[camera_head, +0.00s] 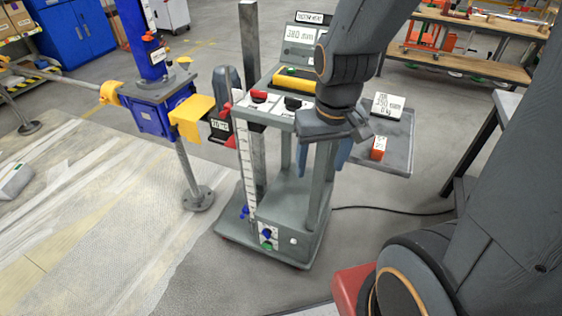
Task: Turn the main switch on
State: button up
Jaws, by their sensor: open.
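A grey wheeled cart (290,205) stands in the middle with several controls on it. A red knob (259,96) and a black knob (292,103) are on its top panel. A blue knob (266,232) and a green control (267,246) are low on its front, with a white round part (293,240) beside them. Their labels are too small to read, so I cannot tell which is the main switch. My gripper (343,154) is at the right side of the cart top, pointing down, and is open. My wrist hides part of the cart top.
A display (300,36) reading about 380 mm stands at the cart's back. A side shelf (398,150) holds a labelled block and an orange block. A blue jack (152,110) with a yellow block stands left.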

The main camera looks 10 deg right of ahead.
aim_at(259, 97)
jog(key=z, duration=1.4)
jog(key=k, duration=0.65)
jog(key=u, duration=1.3)
jog(key=i, duration=1)
jog(key=u, duration=0.05)
